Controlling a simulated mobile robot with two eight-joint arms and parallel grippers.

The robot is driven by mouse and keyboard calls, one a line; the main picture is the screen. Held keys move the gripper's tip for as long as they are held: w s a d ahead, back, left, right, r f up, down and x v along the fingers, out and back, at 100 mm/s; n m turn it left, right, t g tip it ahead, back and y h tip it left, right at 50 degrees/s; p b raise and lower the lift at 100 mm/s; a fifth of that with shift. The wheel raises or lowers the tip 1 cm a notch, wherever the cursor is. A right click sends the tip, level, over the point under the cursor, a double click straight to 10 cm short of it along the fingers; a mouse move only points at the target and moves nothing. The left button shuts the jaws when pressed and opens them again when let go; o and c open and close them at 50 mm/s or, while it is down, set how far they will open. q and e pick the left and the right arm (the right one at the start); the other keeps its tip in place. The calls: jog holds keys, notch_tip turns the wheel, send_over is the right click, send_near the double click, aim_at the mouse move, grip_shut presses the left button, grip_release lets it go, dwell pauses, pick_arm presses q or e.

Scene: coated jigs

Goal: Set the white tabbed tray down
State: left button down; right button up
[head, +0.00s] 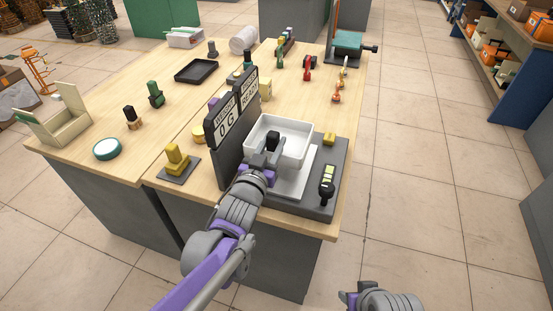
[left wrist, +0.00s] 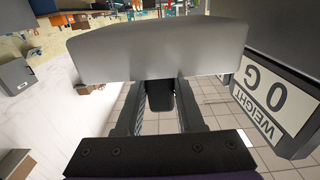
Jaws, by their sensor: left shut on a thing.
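The white tabbed tray (head: 294,152) is an open, square-walled box over the pale plate (head: 300,187) of a dark scale (head: 327,172). It looks level; contact with the plate is hard to judge. My left gripper (head: 271,147) is shut on the tray's black tab, which also shows between the fingers in the left wrist view (left wrist: 160,97). The scale's display (head: 226,119) reads weight 0 G, also in the left wrist view (left wrist: 268,98). My right gripper (head: 348,297) is low at the bottom edge, away from the table; its opening is unclear.
A yellow stepped piece (head: 176,160) stands left of the display. A black tray (head: 197,71) and several small jigs lie farther back. The table's right edge is close.

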pick_arm(q)
jog(key=shift+f, duration=0.85)
jog(key=shift+f+b, duration=0.7)
jog(key=shift+f, duration=1.55)
jog(key=shift+f, duration=0.1)
jog(key=c, duration=0.5)
grip_release()
